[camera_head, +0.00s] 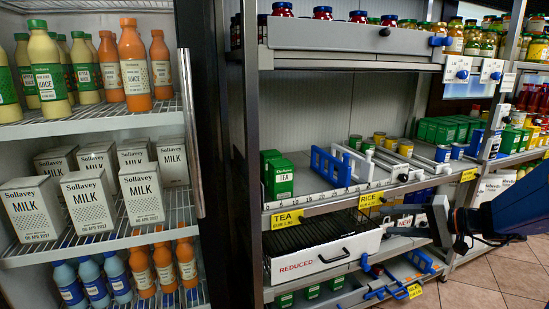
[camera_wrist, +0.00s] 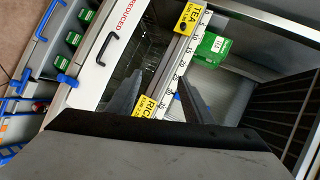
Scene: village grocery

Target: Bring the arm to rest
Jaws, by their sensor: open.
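My gripper (camera_wrist: 160,97) shows in the wrist view as two grey fingers spread apart with nothing held between them. It is in front of the shelf edge with the yellow RICE label (camera_wrist: 150,106) and the yellow TEA label (camera_wrist: 192,19). In the head view my dark arm reaches in from the right, and its end is in front of the middle shelf unit, right of the white REDUCED drawer (camera_head: 324,255).
Green tea boxes (camera_head: 280,180) stand on the shelf by a blue divider (camera_head: 331,167). The drawer has a black handle (camera_wrist: 107,49). Blue-ended rails (camera_head: 399,290) jut out below. A fridge with milk cartons (camera_head: 90,203) is at left. Tiled floor (camera_head: 477,293) is clear at lower right.

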